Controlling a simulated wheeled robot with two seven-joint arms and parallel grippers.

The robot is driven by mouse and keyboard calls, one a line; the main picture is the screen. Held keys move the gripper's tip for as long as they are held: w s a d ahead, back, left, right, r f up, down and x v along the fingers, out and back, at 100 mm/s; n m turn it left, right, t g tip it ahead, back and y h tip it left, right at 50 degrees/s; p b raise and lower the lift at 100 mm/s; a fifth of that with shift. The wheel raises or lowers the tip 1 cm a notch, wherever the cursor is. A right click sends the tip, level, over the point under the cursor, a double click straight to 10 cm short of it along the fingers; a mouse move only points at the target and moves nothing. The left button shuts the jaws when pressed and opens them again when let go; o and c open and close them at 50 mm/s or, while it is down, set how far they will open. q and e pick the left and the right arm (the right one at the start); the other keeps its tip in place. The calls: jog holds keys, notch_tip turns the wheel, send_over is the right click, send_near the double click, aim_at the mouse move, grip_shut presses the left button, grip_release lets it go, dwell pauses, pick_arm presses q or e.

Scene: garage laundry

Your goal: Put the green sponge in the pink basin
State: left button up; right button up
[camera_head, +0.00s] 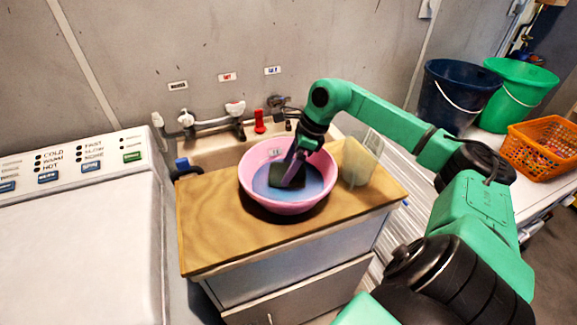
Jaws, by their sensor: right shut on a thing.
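The pink basin (286,206) stands on the wooden counter top and has a blue inside bottom. My right gripper (287,181) reaches down into the basin from above and is shut on the sponge (279,178). The sponge looks dark green and shows as a dark block inside the basin's rim, partly hidden by the gripper. I cannot tell whether it touches the basin's bottom. My left gripper is not in view.
A clear container (358,163) stands on the wooden counter (222,228) right of the basin. Taps (236,110) are on the wall behind. A washing machine (80,230) stands left. Buckets (452,92) and an orange basket (540,150) are at the right.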

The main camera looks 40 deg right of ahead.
jog(key=shift+f+b, duration=0.65)
jog(key=o, duration=1)
jog(key=shift+o, duration=0.2)
jog(key=shift+r, duration=0.15)
jog(key=shift+r+p, duration=0.5)
jog(key=shift+p, duration=0.15)
jog(key=b+v, duration=0.2)
jog(key=v, duration=0.3)
jog(key=shift+d+r, duration=0.15)
jog(key=v, duration=0.6)
jog(key=shift+r+p, duration=0.3)
jog(key=shift+p, duration=0.15)
